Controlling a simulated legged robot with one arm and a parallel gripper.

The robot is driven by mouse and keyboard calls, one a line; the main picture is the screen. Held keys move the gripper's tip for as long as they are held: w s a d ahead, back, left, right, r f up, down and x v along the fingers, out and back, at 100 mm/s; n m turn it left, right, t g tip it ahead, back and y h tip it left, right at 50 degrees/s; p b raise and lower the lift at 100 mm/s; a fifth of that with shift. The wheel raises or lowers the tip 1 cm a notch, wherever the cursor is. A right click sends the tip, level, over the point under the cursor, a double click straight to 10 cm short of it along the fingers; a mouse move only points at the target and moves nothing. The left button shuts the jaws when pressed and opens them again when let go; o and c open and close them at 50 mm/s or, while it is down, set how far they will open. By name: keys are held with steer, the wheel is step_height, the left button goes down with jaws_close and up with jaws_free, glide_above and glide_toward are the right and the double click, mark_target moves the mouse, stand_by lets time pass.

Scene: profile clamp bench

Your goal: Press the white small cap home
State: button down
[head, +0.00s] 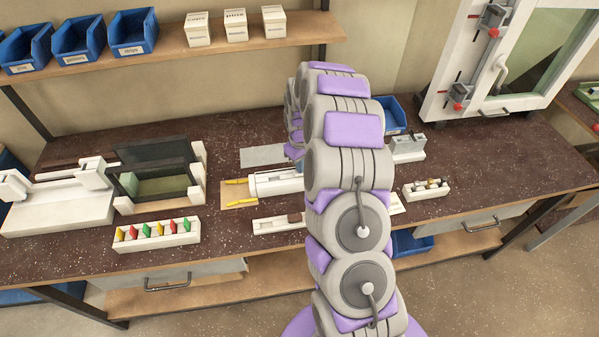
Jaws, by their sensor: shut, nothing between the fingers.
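I cannot make out the white small cap for certain. A small white rack (427,191) right of my arm holds a few small rounded pieces, too small to identify. A white fixture (275,184) lies left of my arm, its right end hidden by the arm. My arm rises in front of the bench and bends down behind itself. Its far end shows only in part, above the back of the white fixture. My gripper's fingers are hidden behind the arm, so their contact with anything cannot be seen.
A long white tray (275,226) with a brown block lies in front. A rack of coloured pieces (157,234), a dark-framed fixture (160,185) and a white machine (60,208) stand left. A grey-white fixture (408,149) and window frame (505,60) stand right. The right benchtop is fairly clear.

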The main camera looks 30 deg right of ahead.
steer(key=shift+r+p, duration=1.2)
steer(key=shift+r, duration=2.3)
steer(key=shift+a+r, duration=0.1)
steer(key=s+a+r, duration=1.3)
steer(key=s+r, duration=0.1)
steer(key=s, duration=0.3)
steer(key=s+a+m+g, duration=0.1)
steer(key=s, duration=1)
steer(key=s+a+r+m+b, duration=0.1)
steer(key=s+a, duration=0.1)
steer(key=s, duration=1)
steer(key=shift+a+r+m+g, duration=0.15)
steer(key=shift+r+m+g, duration=0.15)
steer(key=shift+m+g, duration=0.1)
steer(key=shift+w, duration=0.1)
